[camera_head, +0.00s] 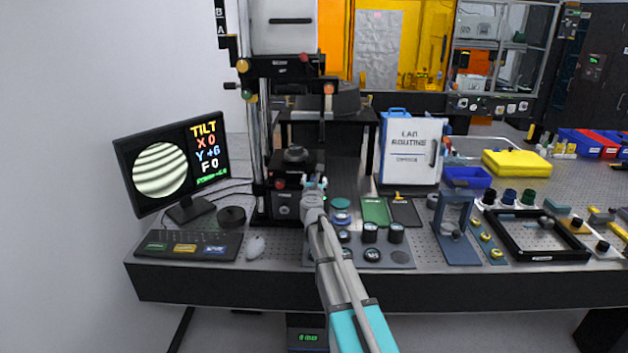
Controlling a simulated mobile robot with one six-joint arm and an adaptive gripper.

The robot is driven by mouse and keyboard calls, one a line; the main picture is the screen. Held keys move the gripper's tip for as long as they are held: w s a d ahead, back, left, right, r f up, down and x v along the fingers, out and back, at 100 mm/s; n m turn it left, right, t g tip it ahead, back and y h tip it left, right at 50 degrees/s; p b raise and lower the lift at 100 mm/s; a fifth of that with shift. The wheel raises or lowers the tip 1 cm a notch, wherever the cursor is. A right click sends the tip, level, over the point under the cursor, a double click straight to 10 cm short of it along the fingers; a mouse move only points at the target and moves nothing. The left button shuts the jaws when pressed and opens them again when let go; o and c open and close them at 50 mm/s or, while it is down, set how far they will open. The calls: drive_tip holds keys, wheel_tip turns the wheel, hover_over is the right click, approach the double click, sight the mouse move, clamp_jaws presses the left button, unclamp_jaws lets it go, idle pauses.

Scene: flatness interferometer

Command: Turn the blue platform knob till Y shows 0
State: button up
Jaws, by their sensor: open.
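The monitor (172,160) at the left shows curved light and dark fringes and the readout TILT, X 0, Y +6, F 0. The interferometer stand (258,150) rises to the right of it, with a dark platform block (284,205) at its base. My gripper (314,183) is open at the right side of this block, small in the view. I cannot make out the blue platform knob; my gripper and arm cover that side of the block. Whether the fingers touch anything there cannot be told.
A blue frame (457,252) and a black tray (510,254) are farther right.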

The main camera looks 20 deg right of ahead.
drive_tip(key=shift+w+d, duration=0.15)
drive_tip(key=shift+w, duration=0.25)
clamp_jaws()
